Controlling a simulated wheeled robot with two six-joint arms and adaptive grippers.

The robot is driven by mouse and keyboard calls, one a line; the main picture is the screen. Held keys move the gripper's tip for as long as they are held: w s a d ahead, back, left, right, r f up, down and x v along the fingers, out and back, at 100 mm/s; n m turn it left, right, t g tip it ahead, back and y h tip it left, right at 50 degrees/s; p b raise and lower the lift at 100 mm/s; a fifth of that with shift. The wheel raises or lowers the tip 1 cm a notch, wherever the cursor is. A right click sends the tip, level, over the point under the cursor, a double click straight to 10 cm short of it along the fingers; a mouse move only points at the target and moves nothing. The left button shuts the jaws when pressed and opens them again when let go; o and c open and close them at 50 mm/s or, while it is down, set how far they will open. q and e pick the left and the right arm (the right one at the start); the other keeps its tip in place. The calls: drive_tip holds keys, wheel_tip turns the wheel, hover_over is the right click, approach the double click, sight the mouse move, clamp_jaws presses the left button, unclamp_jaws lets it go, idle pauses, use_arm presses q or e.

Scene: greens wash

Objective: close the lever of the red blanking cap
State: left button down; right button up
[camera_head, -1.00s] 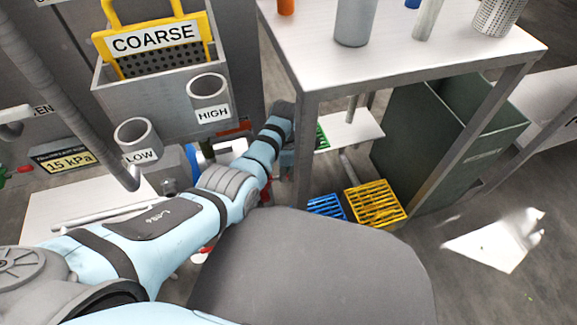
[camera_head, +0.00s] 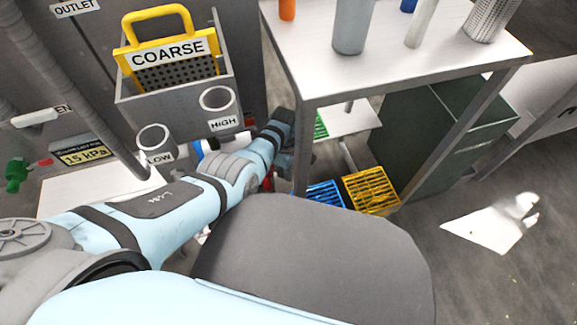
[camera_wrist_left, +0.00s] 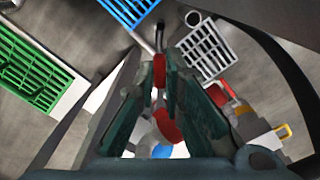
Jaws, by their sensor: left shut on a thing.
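My left gripper (camera_head: 285,162) is low beside the table leg in the head view, its fingers mostly hidden by my own arm. In the left wrist view, the gripper (camera_wrist_left: 160,80) is shut with a narrow red piece (camera_wrist_left: 159,70) between its fingertips; this looks like the lever of the red blanking cap. A larger rounded red part (camera_wrist_left: 167,125), likely the cap, shows between the fingers closer to the camera. A small red patch (camera_head: 267,181) shows by the gripper in the head view. How far the lever is turned cannot be told. My right gripper is out of view.
The white table (camera_head: 400,72) and its leg stand right beside my left gripper. Blue (camera_head: 325,195) and yellow (camera_head: 371,191) grates lie below the table. Open floor is at right.

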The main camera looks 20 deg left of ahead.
use_arm(q)
drive_tip(key=shift+w+a, duration=0.1)
drive_tip(key=shift+a, duration=0.15)
drive_tip(key=c, duration=1.7)
unclamp_jaws()
drive_tip(key=shift+d, duration=0.15)
wheel_tip(320, 180, up, 8)
drive_tip(key=shift+f, duration=0.2)
drive_tip(key=shift+o, duration=0.5)
